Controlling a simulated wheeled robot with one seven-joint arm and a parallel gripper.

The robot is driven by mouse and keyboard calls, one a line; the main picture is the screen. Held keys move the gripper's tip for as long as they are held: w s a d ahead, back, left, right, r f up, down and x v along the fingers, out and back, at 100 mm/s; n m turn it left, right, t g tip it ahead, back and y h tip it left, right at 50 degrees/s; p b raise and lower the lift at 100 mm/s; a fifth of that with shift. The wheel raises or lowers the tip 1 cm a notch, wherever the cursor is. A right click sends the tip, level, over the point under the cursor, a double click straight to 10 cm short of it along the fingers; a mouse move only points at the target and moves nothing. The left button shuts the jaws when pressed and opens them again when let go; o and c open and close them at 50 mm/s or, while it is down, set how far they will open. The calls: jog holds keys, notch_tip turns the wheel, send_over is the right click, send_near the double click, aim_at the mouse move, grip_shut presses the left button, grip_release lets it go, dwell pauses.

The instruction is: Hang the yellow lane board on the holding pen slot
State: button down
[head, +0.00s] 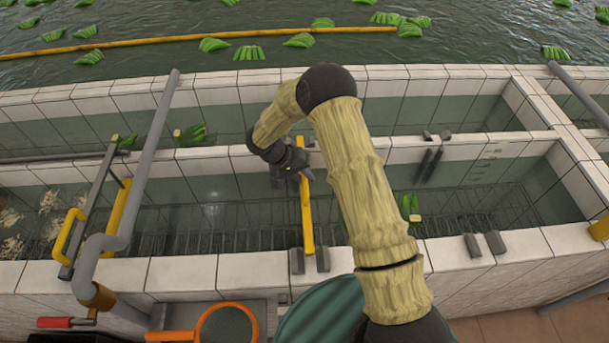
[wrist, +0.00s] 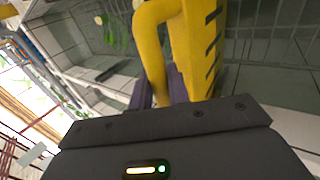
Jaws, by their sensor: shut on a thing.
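The yellow lane board (head: 307,222) spans the narrow water channel, running from the far wall to the near wall. Its near end is between two dark grey slot brackets (head: 323,259) on the near wall; I cannot tell whether it is seated or just above them. Its far end is partly hidden by my gripper (head: 304,174). In the wrist view the purple fingers (wrist: 157,88) are shut on the board's curved yellow handle (wrist: 150,45), and the board (wrist: 198,50) with dark slanted marks stands beside it. No label tells which slot is the holding pen's.
Another bracket pair (head: 484,244) sits on the near wall to the right, facing a pair (head: 436,135) on the middle wall. A grey pipe (head: 150,150) crosses at left. Green bananas (head: 192,136) lie by the middle wall. An orange-rimmed round thing (head: 227,325) is at the front.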

jog(key=shift+f, duration=0.4)
jog(key=shift+f+b, duration=0.35)
jog(key=shift+b, duration=0.3)
grip_release()
dwell(0.7)
jog(key=p+v, duration=0.2)
jog(key=v, duration=0.8)
jog(key=shift+p, duration=0.35)
dwell(0.9)
jog(key=shift+d, duration=0.1)
dwell(0.3)
